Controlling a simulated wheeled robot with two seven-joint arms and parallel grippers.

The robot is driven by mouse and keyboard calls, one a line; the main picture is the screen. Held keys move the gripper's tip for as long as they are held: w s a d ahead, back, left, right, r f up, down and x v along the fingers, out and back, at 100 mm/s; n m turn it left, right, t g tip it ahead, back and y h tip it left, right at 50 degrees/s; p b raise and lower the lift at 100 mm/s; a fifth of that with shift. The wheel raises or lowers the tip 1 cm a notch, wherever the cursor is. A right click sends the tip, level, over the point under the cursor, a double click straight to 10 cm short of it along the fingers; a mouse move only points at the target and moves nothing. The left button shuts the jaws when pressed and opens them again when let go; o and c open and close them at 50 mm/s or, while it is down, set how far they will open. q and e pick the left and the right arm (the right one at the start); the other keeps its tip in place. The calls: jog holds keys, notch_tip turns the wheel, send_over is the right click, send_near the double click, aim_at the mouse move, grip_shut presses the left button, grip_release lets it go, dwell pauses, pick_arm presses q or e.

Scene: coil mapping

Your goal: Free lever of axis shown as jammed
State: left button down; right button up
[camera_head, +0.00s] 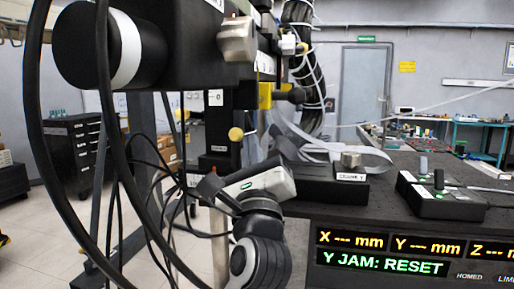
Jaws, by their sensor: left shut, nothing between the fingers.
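The display panel (410,255) at the lower right reads "Y JAM: RESET" in green, with dashes for X, Y and Z in yellow. My left gripper (208,187) is below the machine, its grey-white body with a green mark tilted and its dark fingers toward the left. It is shut and empty. A yellow knob (235,134) on the machine sits above it, apart from it. A silver block-like knob (237,40) is higher up. A silver knob (350,159) stands on a black labelled base to the right. I cannot tell which part is the Y lever. My right gripper is not in view.
A black control box (440,197) with small levers and green buttons lies on the dark bench top (390,165). Black cables (113,170) hang in front at the left. A large black cylinder (110,47) fills the upper left. A drawer cabinet (75,150) stands behind.

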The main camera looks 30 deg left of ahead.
pick_arm(q)
jog(key=shift+s+a+r, duration=0.1)
jog(key=shift+a+r, duration=0.1)
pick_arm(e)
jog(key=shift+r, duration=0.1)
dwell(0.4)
